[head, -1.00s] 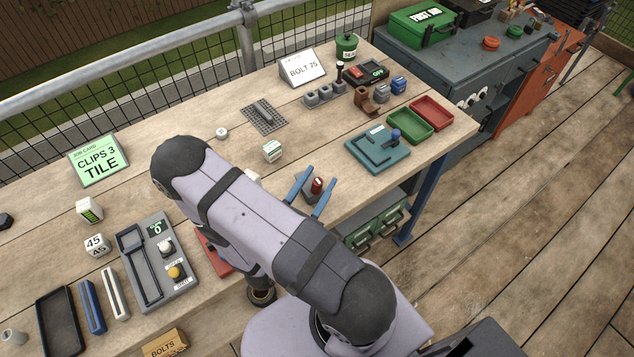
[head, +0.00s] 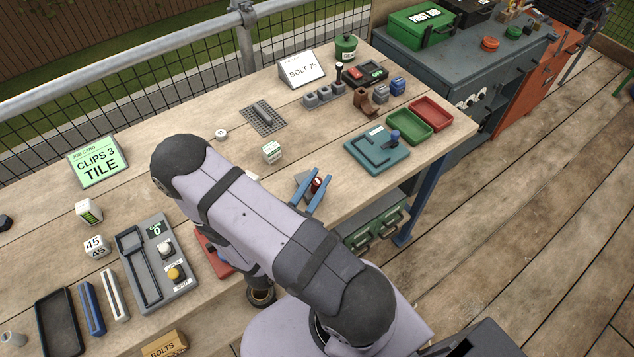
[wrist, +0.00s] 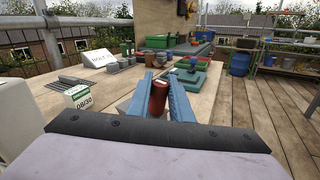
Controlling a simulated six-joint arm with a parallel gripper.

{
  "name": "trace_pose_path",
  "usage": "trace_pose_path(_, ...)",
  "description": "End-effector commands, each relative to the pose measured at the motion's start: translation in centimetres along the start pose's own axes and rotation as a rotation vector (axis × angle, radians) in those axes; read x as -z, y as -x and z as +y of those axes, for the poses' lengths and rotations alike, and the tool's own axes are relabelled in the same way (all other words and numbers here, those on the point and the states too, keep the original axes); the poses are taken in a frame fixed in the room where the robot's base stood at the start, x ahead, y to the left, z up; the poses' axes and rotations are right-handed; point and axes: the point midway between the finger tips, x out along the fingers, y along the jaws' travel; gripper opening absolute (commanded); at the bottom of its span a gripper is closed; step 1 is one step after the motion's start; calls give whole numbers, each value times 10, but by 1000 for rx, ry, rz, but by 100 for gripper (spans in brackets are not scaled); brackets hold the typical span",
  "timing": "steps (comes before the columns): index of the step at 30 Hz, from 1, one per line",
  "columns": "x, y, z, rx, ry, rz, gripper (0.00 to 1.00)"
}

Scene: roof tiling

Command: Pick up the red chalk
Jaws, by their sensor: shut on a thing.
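The red chalk (wrist: 158,98) is a short dark red cylinder. In the wrist view it stands between the two blue fingers of my gripper (wrist: 158,92), which are closed against its sides. In the head view my gripper (head: 315,188) is over the workbench just right of my arm, with the red chalk (head: 317,184) between its fingers. A small dark grey holder (head: 303,180) shows beside the chalk, partly hidden by a finger. I cannot tell whether the chalk's lower end is clear of it.
A white-and-green block (head: 271,152) stands to the left of my gripper. A teal tray (head: 368,158), a green bin (head: 410,125) and a red bin (head: 432,112) are to the right. The bench's front edge (head: 380,195) is close by.

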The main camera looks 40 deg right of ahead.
Motion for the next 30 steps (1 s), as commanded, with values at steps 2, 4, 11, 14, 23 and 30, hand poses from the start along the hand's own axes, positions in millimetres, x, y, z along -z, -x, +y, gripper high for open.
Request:
trace_pose_path(2, -4, 0, 1, 0, -1, 0, 0)
trace_pose_path(4, -10, 0, 2, 0, -2, 0, 0)
trace_pose_path(11, -36, 0, 6, 0, -5, -1, 0)
trace_pose_path(14, -51, 0, 8, 0, -5, -1, 0)
trace_pose_path(23, -88, 0, 13, 0, 1, 0, 0)
trace_pose_path(30, -94, 0, 14, 0, 0, 0, 0)
